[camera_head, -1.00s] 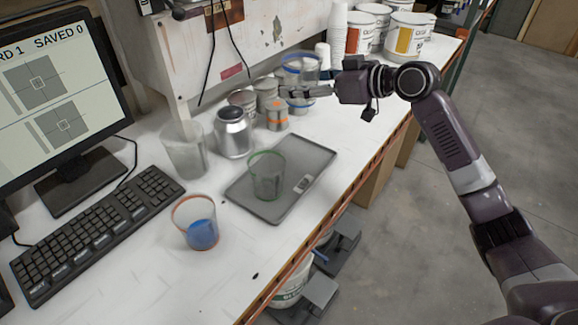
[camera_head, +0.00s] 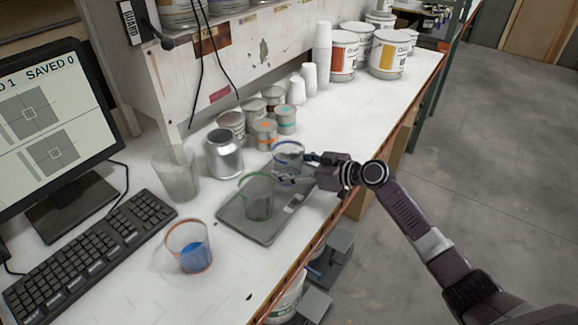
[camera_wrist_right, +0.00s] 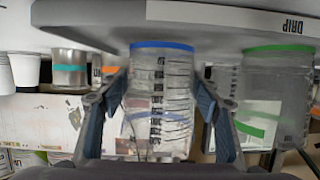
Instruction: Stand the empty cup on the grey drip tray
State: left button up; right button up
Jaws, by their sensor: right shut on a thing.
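The empty clear cup with a blue rim (camera_head: 288,158) is held upright over the far part of the grey drip tray (camera_head: 262,232). My right gripper (camera_head: 289,178) is shut on it, one finger on each side. In the right wrist view, upside down, the cup (camera_wrist_right: 160,95) sits between the fingertips, its end close to the tray edge (camera_wrist_right: 225,16) marked DRIP. I cannot tell whether cup and tray touch. A green-rimmed clear cup (camera_head: 258,200) stands on the tray, just nearer and left of the held cup. My left gripper is out of view.
A red-rimmed cup with blue liquid (camera_head: 192,252) stands left of the tray. A silver can (camera_head: 223,155), a cloudy beaker (camera_head: 176,175) and several small tins (camera_head: 264,132) stand behind. White paper cups (camera_head: 323,60) and paint pails (camera_head: 389,55) are farther back. The bench edge lies right.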

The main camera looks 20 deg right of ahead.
jog(key=shift+f, duration=0.25)
jog(key=shift+f, duration=0.15)
jog(key=o, duration=1.2)
